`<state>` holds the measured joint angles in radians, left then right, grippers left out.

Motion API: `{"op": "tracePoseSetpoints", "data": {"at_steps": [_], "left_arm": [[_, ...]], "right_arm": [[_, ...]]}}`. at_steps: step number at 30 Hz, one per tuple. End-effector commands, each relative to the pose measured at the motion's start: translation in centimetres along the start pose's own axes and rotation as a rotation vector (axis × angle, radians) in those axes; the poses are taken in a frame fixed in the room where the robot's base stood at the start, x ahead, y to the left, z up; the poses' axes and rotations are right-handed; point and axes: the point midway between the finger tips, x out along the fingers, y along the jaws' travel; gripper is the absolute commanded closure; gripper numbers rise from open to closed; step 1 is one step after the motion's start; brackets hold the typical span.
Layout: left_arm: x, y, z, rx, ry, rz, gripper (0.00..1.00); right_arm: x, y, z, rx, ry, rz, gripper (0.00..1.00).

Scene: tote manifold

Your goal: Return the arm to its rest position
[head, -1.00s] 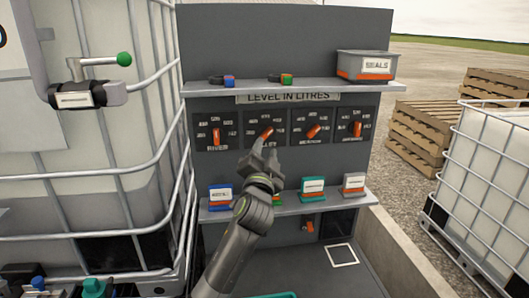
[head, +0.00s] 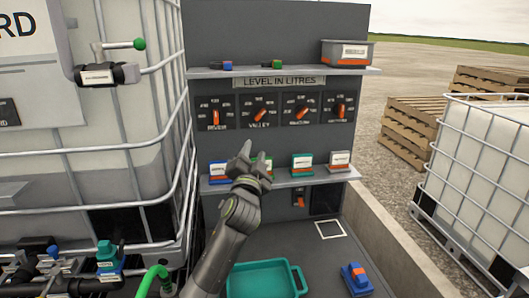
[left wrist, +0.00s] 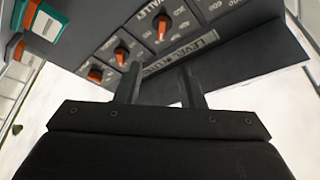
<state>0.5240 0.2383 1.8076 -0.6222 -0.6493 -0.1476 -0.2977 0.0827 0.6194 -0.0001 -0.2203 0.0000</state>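My left arm reaches up in front of the dark panel in the head view. Its gripper (head: 254,156) stands in front of the lower shelf, below the dial marked VALLEY (head: 259,115), and hides part of a green-labelled item on that shelf. In the left wrist view the two fingers (left wrist: 161,84) stand apart with nothing between them, so it is open and empty. Orange dial knobs (left wrist: 162,27) show beyond the fingers. My right gripper is not in view.
The lower shelf (head: 330,175) holds several labelled items; the upper shelf (head: 300,71) holds a grey bin (head: 347,53). A caged tank (head: 120,165) stands close at left. A teal tray (head: 262,279) and a blue-orange item (head: 356,279) lie below. Another tank (head: 480,170) stands right.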

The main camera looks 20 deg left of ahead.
Motion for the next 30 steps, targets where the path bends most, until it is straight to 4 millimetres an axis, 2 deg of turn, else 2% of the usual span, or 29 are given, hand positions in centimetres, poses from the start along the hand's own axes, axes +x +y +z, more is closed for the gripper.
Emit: {"op": "tracePoseSetpoints", "data": {"at_steps": [5, 7, 11, 14, 17, 21, 23, 27, 30], "left_arm": [[-0.1, 0.0, 0.1, -0.001, -0.002, 0.001, 0.65], [-0.5, 0.4, 0.7, -0.008, -0.018, 0.012, 0.65], [-3.1, 2.2, 4.3, -0.047, -0.108, 0.071, 0.65], [-7.0, 4.3, 8.7, -0.1, -0.23, 0.149, 0.65], [-11.9, 6.3, 13.1, -0.158, -0.373, 0.236, 0.65], [-19.6, 8.3, 18.1, -0.23, -0.573, 0.353, 0.65], [-23.1, 8.9, 19.8, -0.257, -0.661, 0.402, 0.65], [-31.6, 9.6, 22.8, -0.315, -0.862, 0.511, 0.65], [-36.8, 9.5, 23.9, -0.346, -0.983, 0.577, 0.65]], "right_arm": [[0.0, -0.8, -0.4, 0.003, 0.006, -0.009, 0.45], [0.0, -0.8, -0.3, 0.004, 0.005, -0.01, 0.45], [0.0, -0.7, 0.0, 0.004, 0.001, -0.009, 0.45], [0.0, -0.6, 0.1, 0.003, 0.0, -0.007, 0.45], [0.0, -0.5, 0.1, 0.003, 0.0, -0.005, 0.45], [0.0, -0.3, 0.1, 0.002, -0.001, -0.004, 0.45], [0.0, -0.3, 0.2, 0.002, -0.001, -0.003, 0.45], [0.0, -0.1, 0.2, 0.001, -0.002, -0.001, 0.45], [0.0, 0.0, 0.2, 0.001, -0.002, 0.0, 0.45]]}}
